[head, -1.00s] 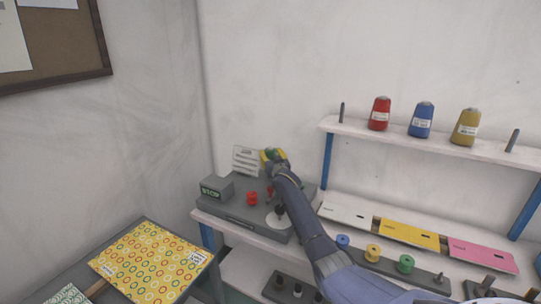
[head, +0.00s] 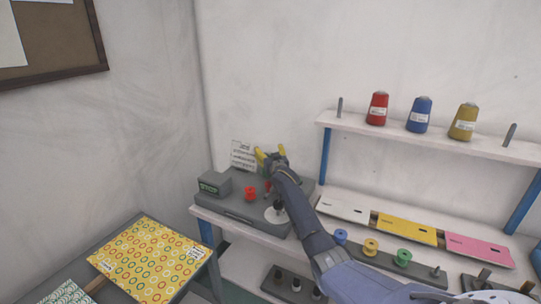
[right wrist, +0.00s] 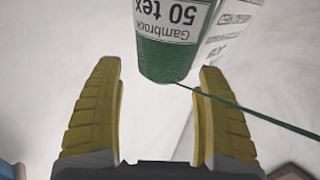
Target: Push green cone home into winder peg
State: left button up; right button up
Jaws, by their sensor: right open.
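The green cone (right wrist: 165,45) fills the top middle of the right wrist view, with a white label showing upside down and a green thread running off to the right. My right gripper (right wrist: 160,70) is open, its yellow fingers on either side of the cone's near end with gaps showing. In the head view my right gripper (head: 270,152) is over the back of the grey winder (head: 238,208); I cannot make out the cone there. The winder peg is not distinguishable, so how the cone sits on it cannot be told. My left gripper is not in view.
On the winder are a STOP box (head: 214,184), a red knob (head: 250,193) and a pale disc (head: 276,215). A printed card (head: 243,155) stands behind. Red (head: 377,108), blue (head: 420,115) and yellow (head: 466,119) cones stand on the right shelf.

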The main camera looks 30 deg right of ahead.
jog(key=v, duration=1.2)
jog(key=shift+r, duration=0.1)
